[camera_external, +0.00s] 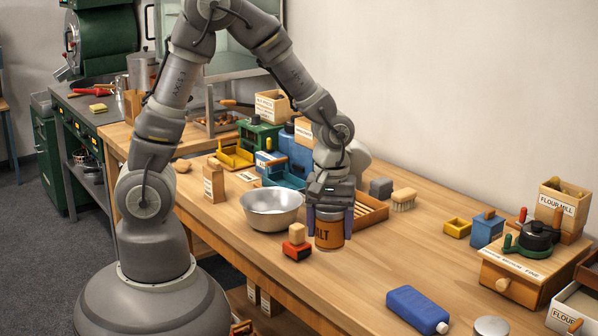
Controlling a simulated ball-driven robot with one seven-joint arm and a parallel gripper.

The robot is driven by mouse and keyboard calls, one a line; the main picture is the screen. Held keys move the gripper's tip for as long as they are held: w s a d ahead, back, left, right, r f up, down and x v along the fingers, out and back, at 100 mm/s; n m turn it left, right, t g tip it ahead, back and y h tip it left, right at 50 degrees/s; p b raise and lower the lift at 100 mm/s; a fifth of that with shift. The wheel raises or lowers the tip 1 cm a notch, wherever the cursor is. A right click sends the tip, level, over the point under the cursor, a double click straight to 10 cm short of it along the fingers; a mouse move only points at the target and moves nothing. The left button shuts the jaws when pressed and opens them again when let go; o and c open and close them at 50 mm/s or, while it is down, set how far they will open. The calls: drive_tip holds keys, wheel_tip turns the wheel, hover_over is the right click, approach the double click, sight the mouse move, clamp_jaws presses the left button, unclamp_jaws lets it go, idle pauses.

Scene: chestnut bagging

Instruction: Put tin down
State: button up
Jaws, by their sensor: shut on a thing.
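The tin (329,234) is an orange-brown cylinder with dark lettering that ends in "LT". It stands upright at the middle of the wooden table, right of a metal bowl. My gripper (330,211) points down over it, with its dark fingers on either side of the tin's upper part. It is shut on the tin. The tin's top is hidden by the gripper. Its base looks at or very near the tabletop; I cannot tell if it touches.
The metal bowl (272,208) is close on the left, and a red block with a wooden knob (296,243) is at the front left. A wooden tray (372,214) is just behind. A blue bottle (417,309) lies at the front right. The table (400,255) between is clear.

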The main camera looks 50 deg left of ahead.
drive_tip(key=shift+n, duration=0.3)
drive_tip(key=w+d+f, duration=0.1)
drive_tip(key=w, duration=0.6)
drive_tip(key=w+d+f, duration=0.1)
drive_tip(key=w, duration=0.6)
drive_tip(key=w+d+f, duration=0.1)
drive_tip(key=w, duration=0.6)
drive_tip(key=shift+w+d+f, duration=0.3)
drive_tip(key=shift+d+f, duration=0.05)
drive_tip(key=shift+d, duration=0.05)
wheel_tip(320, 180, down, 4)
drive_tip(key=shift+r+b, duration=0.2)
drive_tip(key=shift+b, duration=0.6)
drive_tip(key=shift+r, duration=0.15)
drive_tip(key=o, duration=0.9)
drive_tip(key=shift+f, duration=0.2)
drive_tip(key=shift+c, duration=0.2)
drive_tip(key=o, duration=0.4)
drive_tip(key=shift+r, duration=0.15)
